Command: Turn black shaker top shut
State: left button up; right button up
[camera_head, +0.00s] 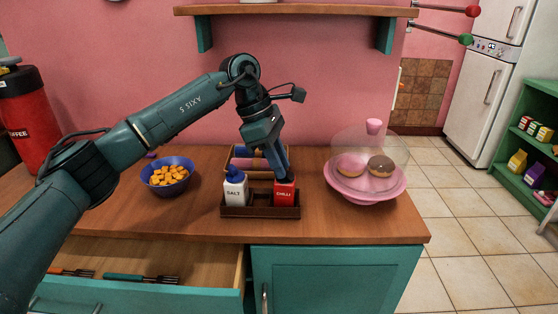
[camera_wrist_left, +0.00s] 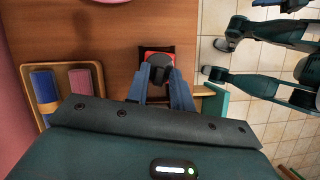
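The red chili shaker (camera_head: 285,193) stands at the right end of a dark wooden tray (camera_head: 260,212) on the counter. Its black top (camera_wrist_left: 160,68) shows in the wrist view, over the red body (camera_wrist_left: 157,52). My left gripper (camera_head: 284,176) comes down over this shaker from above. In the wrist view its two blue fingers (camera_wrist_left: 161,75) are apart, one on each side of the black top. I cannot tell whether they press on it. In the head view the gripper hides most of the top. My right gripper is not seen clearly in either view.
A white salt shaker (camera_head: 235,190) with a blue top stands left in the same tray. A wooden box with rolled cloths (camera_head: 250,163) is behind. A bowl of orange cubes (camera_head: 168,176) is left; a domed donut stand (camera_head: 366,186) is right. The drawer below (camera_head: 140,290) is open.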

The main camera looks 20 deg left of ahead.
pick_arm(q)
jog(key=shift+o, duration=0.9)
jog(key=shift+a+r, duration=0.1)
jog(key=shift+r, duration=0.05)
jog(key=v, duration=1.3)
jog(key=shift+p, duration=0.35)
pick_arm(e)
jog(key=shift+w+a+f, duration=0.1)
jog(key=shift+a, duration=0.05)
pick_arm(q)
jog(key=shift+w, duration=0.1)
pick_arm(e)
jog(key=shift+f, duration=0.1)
